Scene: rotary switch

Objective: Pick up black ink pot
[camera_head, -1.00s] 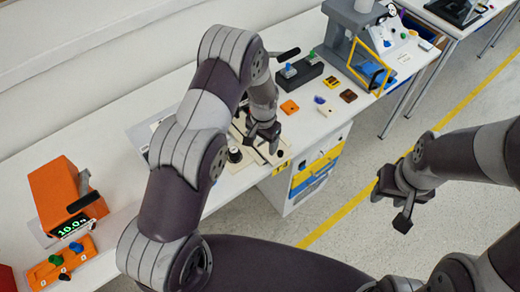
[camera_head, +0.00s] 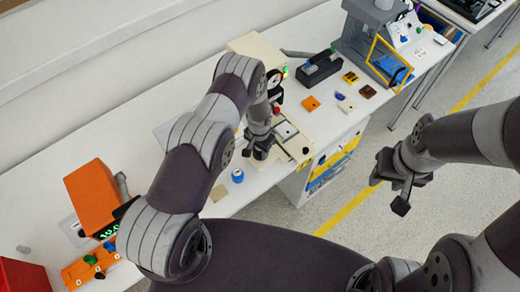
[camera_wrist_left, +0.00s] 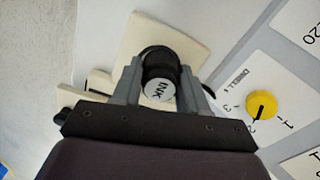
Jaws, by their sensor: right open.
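The black ink pot (camera_wrist_left: 158,88) shows in the left wrist view, with a white round top marked INK. It stands by a cream square pad (camera_wrist_left: 170,35). My left gripper (camera_wrist_left: 160,75) has one finger on each side of the pot; whether they press on it I cannot tell. In the head view my left gripper (camera_head: 261,152) points down at the table and hides the pot. My right gripper (camera_head: 389,191) is open and empty, over the floor to the right of the table.
A yellow knob (camera_wrist_left: 261,104) on a white numbered plate is right of the gripper in the wrist view. A blue-and-white pot (camera_head: 237,176) stands left of it in the head view. An orange box (camera_head: 93,195) is at the far left, a black block (camera_head: 320,67) at the back.

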